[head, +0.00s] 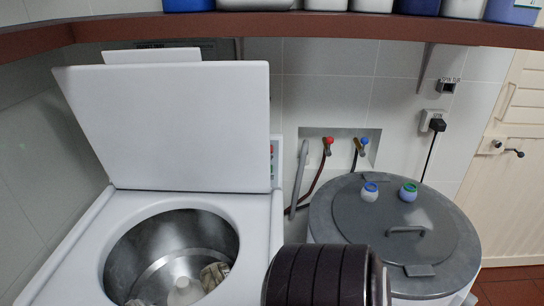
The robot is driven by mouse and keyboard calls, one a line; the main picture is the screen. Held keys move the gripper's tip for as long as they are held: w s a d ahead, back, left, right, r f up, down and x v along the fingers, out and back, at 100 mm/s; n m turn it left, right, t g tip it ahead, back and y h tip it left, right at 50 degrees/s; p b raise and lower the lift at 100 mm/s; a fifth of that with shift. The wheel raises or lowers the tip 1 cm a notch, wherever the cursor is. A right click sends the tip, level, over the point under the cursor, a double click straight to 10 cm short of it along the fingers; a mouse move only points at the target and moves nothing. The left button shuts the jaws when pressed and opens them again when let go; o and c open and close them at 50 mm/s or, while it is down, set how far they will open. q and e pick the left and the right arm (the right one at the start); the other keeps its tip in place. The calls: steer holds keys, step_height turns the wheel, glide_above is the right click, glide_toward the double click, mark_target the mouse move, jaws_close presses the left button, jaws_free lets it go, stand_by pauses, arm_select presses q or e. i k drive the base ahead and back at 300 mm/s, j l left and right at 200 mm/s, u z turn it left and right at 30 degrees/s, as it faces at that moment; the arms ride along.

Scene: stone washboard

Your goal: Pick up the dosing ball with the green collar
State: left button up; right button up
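The dosing ball with the green collar (408,193) stands on the round grey lid of the metal tub at the right. Its body looks pale bluish. A second dosing ball, with a blue collar (369,192) and a whitish body, stands just left of it on the same lid, with a small gap between them. Neither of my grippers shows in the head view. A dark ribbed cylinder, which looks like part of my own arm, fills the bottom middle, and no fingers show on it.
The grey tub lid (345,222) has a raised handle (405,230) in front of the balls. At the left stands a white washing machine (262,215) with its lid (170,125) up and cloth in its drum. A reddish shelf (300,28) with containers runs overhead. Taps (328,141) and hoses are behind.

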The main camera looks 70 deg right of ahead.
mark_target(408, 193)
steer(key=z, duration=3.05)
